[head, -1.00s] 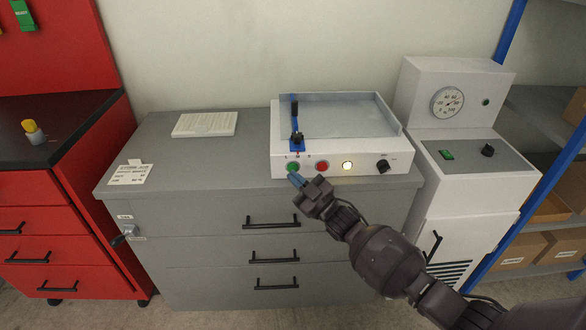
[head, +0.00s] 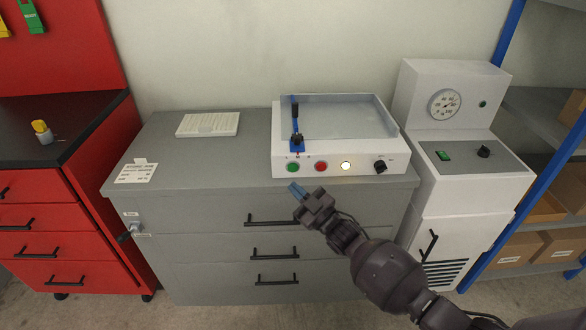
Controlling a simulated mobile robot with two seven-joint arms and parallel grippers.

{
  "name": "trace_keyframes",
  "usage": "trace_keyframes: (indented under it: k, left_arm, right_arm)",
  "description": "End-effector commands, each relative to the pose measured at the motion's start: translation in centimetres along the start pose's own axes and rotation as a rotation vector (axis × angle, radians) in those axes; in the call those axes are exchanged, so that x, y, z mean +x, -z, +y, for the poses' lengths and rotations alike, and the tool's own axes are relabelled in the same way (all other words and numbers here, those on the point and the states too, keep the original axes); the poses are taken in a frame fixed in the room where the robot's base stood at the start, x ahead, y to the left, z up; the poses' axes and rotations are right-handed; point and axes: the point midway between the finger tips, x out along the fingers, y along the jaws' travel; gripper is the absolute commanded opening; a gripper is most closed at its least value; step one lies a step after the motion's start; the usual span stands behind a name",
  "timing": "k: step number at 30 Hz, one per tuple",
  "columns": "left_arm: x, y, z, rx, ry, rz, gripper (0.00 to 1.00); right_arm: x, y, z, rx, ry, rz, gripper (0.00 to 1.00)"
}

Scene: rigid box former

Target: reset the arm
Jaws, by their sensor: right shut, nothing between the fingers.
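My right gripper (head: 297,190) is shut and empty, with bluish fingertips, and its arm reaches in from the lower right. It hovers in front of the cabinet's front edge, just below the white box former (head: 330,163) in the picture, and does not appear to touch it. The box former has a lever with a blue base and black handle (head: 295,122), a green button (head: 293,167), a red button (head: 321,166), a lit lamp (head: 346,166) and a black knob (head: 380,167). My left gripper is not in view.
The grey drawer cabinet (head: 190,260) carries the former, a white slatted panel (head: 208,124) and a label card (head: 137,172). A red drawer unit (head: 50,225) stands left. A white machine with a gauge (head: 460,175) and blue-framed shelving (head: 545,185) stand right.

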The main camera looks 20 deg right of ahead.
Motion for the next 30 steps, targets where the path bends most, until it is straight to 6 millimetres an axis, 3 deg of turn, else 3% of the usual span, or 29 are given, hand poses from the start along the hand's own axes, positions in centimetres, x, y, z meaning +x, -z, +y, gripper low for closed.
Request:
trace_keyframes:
  k: [8,18,23,26,30]
  left_arm:
    - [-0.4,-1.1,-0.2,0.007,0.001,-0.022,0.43]
    - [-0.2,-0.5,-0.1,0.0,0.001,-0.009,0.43]
    - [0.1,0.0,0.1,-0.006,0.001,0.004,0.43]
    - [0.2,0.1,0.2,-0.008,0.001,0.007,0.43]
    - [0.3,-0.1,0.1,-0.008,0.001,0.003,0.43]
  right_arm:
    - [0.0,0.0,0.0,-0.001,0.0,0.0,0.0]
    - [0.3,-0.9,0.1,0.007,0.0,-0.091,0.0]
    - [1.2,0.3,0.5,0.023,-0.013,-0.16,0.0]
    - [0.5,0.8,0.2,0.048,-0.024,-0.217,0.0]
    - [-2.2,1.1,-0.7,0.098,-0.043,-0.317,0.0]
